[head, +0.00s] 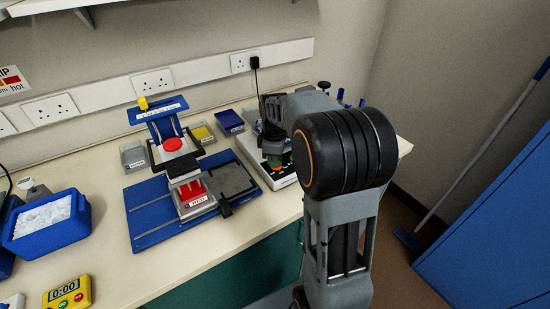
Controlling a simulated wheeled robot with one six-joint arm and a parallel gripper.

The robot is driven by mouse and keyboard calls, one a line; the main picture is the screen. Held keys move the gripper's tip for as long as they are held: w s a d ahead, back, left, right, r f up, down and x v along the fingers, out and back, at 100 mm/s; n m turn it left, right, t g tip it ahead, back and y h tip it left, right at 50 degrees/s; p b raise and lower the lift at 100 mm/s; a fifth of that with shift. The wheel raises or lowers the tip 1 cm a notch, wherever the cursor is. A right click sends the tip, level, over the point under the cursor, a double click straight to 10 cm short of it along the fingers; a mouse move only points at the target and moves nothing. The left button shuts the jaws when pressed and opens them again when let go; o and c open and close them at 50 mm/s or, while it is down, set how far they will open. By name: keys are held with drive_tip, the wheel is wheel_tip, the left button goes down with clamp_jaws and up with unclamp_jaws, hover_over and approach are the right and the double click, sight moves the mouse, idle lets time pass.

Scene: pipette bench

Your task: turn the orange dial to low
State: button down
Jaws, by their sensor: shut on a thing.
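A white device (284,183) with a dark panel stands on the bench at the right, beside the blue base plate. My gripper (273,157) points down at the top of this device. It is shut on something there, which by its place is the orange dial. The dial is almost wholly hidden behind my gripper and arm. Its pointer and the low mark cannot be made out.
Small yellow (201,132) and blue (230,121) trays sit behind. A blue ice tub (40,234) and yellow timer (68,294) are at the left.

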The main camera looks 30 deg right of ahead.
drive_tip(key=m+p, duration=0.1)
drive_tip(key=m, duration=0.5)
drive_tip(key=shift+w+d+m, duration=0.1)
drive_tip(key=shift+m, duration=0.2)
drive_tip(key=m, duration=0.6)
drive_tip(key=shift+d+p, duration=0.15)
drive_tip(key=shift+p, duration=0.15)
drive_tip(key=m, duration=0.4)
drive_tip(key=shift+d+m, duration=0.1)
drive_tip(key=shift+m, duration=2.2)
drive_tip(key=c, duration=1.2)
unclamp_jaws()
wheel_tip(320, 180, up, 14)
drive_tip(key=shift+f+p, duration=0.1)
drive_tip(key=shift+p, duration=0.25)
